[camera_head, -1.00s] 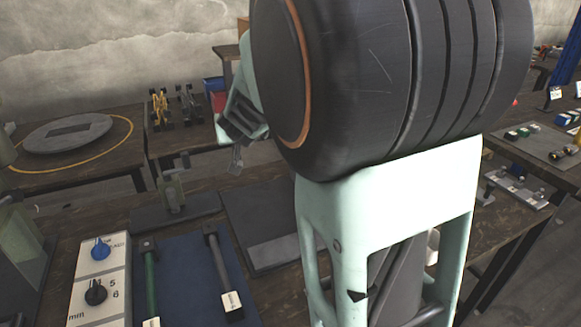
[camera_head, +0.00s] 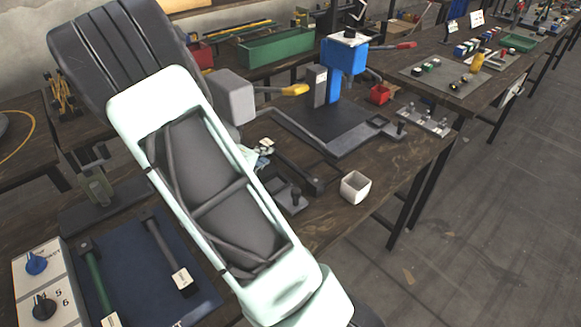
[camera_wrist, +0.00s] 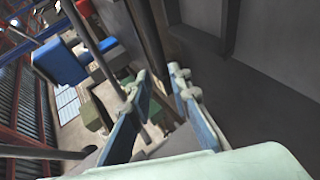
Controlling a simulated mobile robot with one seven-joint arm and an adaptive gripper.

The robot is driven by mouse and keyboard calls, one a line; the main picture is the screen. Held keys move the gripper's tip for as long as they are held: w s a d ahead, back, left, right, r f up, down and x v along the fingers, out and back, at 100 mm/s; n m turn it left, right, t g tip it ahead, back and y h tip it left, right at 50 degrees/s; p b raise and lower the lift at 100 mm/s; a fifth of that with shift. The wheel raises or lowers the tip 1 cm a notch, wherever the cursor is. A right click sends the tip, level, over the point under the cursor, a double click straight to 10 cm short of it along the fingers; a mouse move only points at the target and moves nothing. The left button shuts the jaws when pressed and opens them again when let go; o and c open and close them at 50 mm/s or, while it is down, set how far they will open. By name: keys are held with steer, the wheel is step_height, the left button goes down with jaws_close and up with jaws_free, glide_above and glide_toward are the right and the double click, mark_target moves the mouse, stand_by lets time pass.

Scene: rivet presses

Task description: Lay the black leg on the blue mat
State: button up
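The black leg (camera_head: 164,247) is a dark rod with a thicker far end and a white label at its near end. It lies on the blue mat (camera_head: 200,293) in the head view, on the mat's right half. A similar green leg (camera_head: 98,280) lies to its left on the same mat. My gripper (camera_wrist: 158,84) shows in the wrist view with its two blue-grey fingers apart and nothing visibly held between them. My gripper's fingers cannot be made out in the head view, where my arm crosses the middle. The legs do not show clearly in the wrist view.
A box with two knobs (camera_head: 38,283) stands left of the mat. A blue press (camera_head: 345,55), a dark plate (camera_head: 322,122) and a white cup (camera_head: 355,187) stand on the bench to the right. Floor beyond the bench's right edge is clear.

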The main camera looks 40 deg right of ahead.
mark_target(273, 162)
steer(key=b+x, duration=0.1)
steer(key=x, duration=0.5)
steer(key=shift+w+f+b, duration=0.1)
steer(key=shift+w+b, duration=0.05)
steer(key=shift+b, duration=0.2)
jaws_close()
